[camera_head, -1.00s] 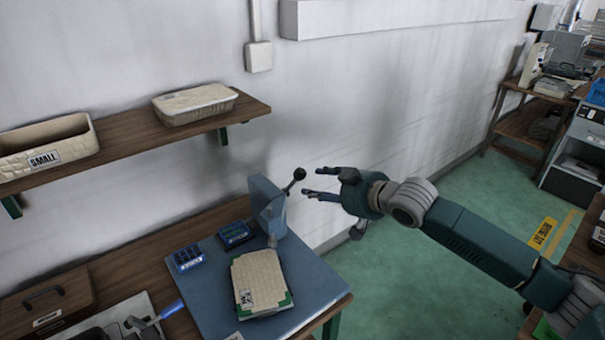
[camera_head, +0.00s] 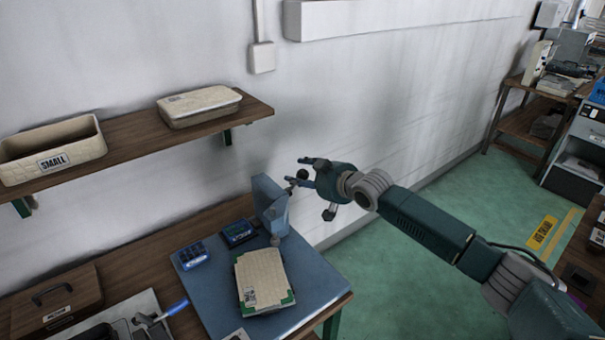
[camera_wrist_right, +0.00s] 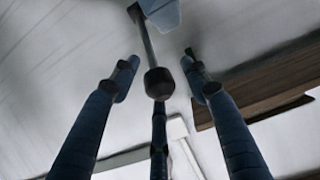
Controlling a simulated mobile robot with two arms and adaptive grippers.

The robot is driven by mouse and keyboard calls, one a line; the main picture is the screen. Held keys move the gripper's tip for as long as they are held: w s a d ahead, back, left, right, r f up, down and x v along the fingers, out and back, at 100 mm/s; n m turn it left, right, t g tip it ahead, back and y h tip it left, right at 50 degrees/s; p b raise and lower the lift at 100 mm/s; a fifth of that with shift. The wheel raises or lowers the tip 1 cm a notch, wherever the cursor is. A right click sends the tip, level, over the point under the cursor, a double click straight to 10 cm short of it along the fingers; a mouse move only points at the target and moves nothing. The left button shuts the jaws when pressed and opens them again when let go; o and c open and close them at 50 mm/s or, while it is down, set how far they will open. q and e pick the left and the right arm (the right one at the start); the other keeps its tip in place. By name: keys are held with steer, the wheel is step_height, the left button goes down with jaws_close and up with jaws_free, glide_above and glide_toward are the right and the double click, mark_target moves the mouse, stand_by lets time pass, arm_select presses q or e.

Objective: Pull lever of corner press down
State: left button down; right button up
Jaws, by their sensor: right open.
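The corner press (camera_head: 270,205) is a blue-grey upright body on a blue base plate (camera_head: 315,283) on the bench. Its lever ends in a black ball knob (camera_head: 302,174), raised at the upper right of the press. My right gripper (camera_head: 303,172) is open, with its fingers on either side of the knob. In the right wrist view the knob (camera_wrist_right: 159,83) and its thin rod (camera_wrist_right: 145,40) lie between the spread fingers, with gaps to both side fingers. A cream panel with green corners (camera_head: 265,281) lies on the base in front of the press. My left gripper is not in view.
A wall shelf (camera_head: 133,140) holds a cream box marked SMALL (camera_head: 52,150) and a lidded cream box (camera_head: 199,106). A wooden case (camera_head: 55,298) is at lower left. The floor right of the bench is clear.

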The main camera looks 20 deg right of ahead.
jaws_close()
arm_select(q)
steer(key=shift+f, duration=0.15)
